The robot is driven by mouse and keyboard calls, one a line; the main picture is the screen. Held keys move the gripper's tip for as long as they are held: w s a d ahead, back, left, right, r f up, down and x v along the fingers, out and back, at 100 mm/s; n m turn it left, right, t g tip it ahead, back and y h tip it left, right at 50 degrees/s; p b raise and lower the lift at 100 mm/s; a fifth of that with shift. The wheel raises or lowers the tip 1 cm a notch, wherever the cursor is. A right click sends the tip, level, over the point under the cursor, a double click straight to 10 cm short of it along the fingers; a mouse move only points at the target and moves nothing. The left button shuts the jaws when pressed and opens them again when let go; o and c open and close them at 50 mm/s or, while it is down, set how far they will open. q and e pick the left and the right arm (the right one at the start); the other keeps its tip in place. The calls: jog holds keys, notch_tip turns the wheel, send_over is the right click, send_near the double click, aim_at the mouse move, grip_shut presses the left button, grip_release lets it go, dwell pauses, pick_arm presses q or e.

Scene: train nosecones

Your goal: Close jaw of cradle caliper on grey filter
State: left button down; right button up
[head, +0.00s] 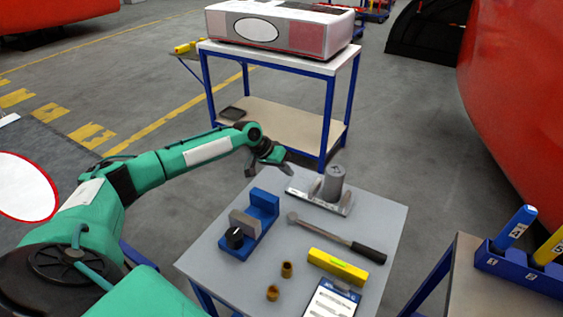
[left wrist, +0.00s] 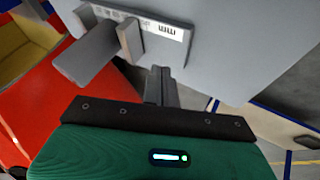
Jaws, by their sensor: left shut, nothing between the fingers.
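The cradle caliper (head: 306,199) lies at the far edge of the grey table. Its silver beam with a "mm" scale (left wrist: 168,29) and its grey jaw blocks (left wrist: 88,54) show in the left wrist view. My left gripper (head: 270,160) is over the table's far left edge, left of the filter. Its fingers (left wrist: 160,86) are shut and empty, apart from the jaw blocks. My right gripper is not in view.
On the table (head: 393,213) are a blue vise (head: 262,205) with a black knob, a hammer-like tool (head: 337,237), a yellow level (head: 338,267), two brass pieces (head: 286,269) and a blue-white card (head: 331,300). A blue-framed cart (head: 281,57) stands behind.

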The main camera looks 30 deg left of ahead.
aim_at(315, 186)
pick_arm(q)
jog(key=x, duration=0.4)
jog(key=shift+w+r+p, duration=0.1)
jog(key=shift+p, duration=0.3)
jog(key=shift+w+d+p, duration=0.1)
jog(key=shift+d+p, duration=0.6)
jog(key=shift+d, duration=1.35)
jog(key=shift+d+p, duration=0.8)
jog(key=shift+d, duration=0.75)
jog(key=shift+a, duration=0.15)
